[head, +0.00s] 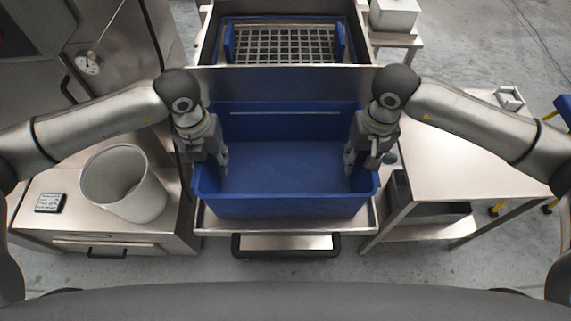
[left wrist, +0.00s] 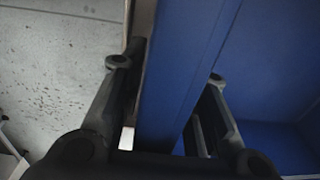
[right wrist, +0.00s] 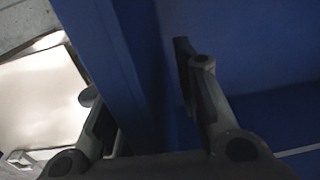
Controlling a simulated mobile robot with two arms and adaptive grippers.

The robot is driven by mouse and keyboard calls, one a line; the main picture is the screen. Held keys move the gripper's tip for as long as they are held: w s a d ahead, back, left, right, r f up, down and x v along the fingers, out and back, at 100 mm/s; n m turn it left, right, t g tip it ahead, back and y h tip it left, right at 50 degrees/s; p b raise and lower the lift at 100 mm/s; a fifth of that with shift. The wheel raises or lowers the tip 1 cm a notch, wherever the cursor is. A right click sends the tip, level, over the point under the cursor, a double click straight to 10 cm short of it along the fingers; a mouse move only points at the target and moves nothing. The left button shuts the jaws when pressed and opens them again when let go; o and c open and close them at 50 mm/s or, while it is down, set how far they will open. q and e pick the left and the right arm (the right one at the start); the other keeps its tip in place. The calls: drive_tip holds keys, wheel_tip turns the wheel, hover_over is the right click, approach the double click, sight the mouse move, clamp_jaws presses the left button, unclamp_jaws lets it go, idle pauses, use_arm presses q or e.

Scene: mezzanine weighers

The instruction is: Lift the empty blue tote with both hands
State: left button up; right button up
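The blue tote (head: 290,208) is empty and sits upright on a steel surface in the middle of the head view. My left gripper (head: 222,160) is at its left side wall, one finger outside and one inside. In the left wrist view the tote wall (left wrist: 172,100) runs between the parted fingers. My right gripper (head: 350,160) is at the right side wall. In the right wrist view the tote wall (right wrist: 105,50) passes between the fingers, with a gap on the inner side. Both grippers look open; the finger contact low on the walls is hard to see.
Behind the tote is a steel basin with a grid rack (head: 285,45). A white bucket (head: 124,184) stands on the left cabinet, near a small dark display (head: 49,203). A steel table (head: 455,165) stands at the right. A dark handle (head: 286,252) is in front.

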use_arm(q)
clamp_jaws()
use_arm(e)
clamp_jaws()
use_arm(q)
drive_tip(key=shift+w+r, duration=0.1)
drive_tip(key=shift+r, duration=0.05)
use_arm(e)
drive_tip(key=shift+r, duration=0.1)
